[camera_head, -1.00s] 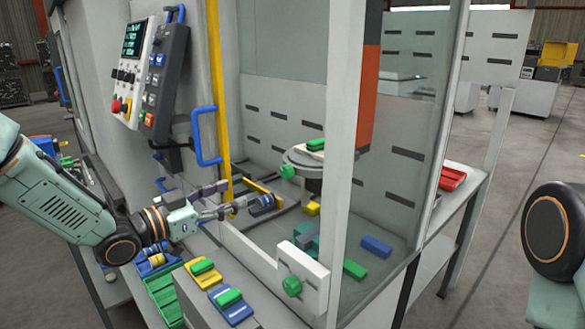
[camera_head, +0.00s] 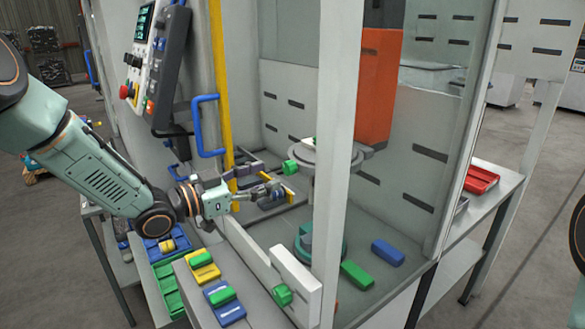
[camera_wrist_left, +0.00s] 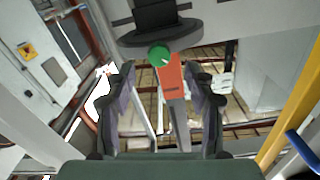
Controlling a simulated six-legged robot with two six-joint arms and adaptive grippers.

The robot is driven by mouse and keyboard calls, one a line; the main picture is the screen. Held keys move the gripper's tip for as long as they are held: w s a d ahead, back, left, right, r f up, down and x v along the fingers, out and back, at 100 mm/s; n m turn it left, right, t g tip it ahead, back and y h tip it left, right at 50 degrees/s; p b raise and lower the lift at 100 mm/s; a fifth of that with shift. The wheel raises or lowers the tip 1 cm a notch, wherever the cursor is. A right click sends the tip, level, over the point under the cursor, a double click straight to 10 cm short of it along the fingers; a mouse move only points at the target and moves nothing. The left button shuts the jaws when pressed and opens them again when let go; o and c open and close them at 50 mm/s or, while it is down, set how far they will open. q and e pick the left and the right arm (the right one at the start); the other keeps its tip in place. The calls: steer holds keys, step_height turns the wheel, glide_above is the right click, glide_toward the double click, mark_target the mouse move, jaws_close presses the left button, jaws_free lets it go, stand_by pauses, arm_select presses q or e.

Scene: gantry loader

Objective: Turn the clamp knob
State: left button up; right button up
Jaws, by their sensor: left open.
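A green clamp knob (camera_head: 290,166) sticks out from the left side of a grey round fixture (camera_head: 325,156) inside the machine. My left gripper (camera_head: 272,192) reaches in through the opening, below and left of this knob, apart from it. In the left wrist view, its two dark fingers (camera_wrist_left: 167,85) stand wide apart with nothing between them. The round green knob (camera_wrist_left: 158,54) shows there beyond the fingertips, under the dark disc (camera_wrist_left: 160,32). A second green knob (camera_head: 282,295) sits on a white plate at the front corner. My right gripper is out of view.
A white post (camera_head: 340,150) stands right of the gripper and partly hides the fixture. A yellow upright (camera_head: 221,90) and blue handle (camera_head: 206,125) are close to my left arm. Blue (camera_head: 387,252) and green (camera_head: 356,274) blocks lie on the machine floor.

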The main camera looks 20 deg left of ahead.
mark_target(286, 170)
arm_select(q)
steer(key=shift+w+d+r, duration=0.15)
steer(key=shift+w+d, duration=0.15)
steer(key=shift+d, duration=0.35)
steer(key=x, duration=0.4)
steer(key=shift+w+f, duration=0.3)
steer(key=shift+w, duration=0.2)
steer(key=shift+w+d+r, duration=0.15)
steer(key=shift+w+d, duration=0.05)
steer(key=shift+d, duration=0.1)
steer(key=shift+s+r, duration=0.15)
steer(key=shift+w, duration=0.2)
steer(key=shift+c, duration=0.3)
steer(key=shift+w, duration=0.15)
steer(key=c, duration=0.6)
jaws_close()
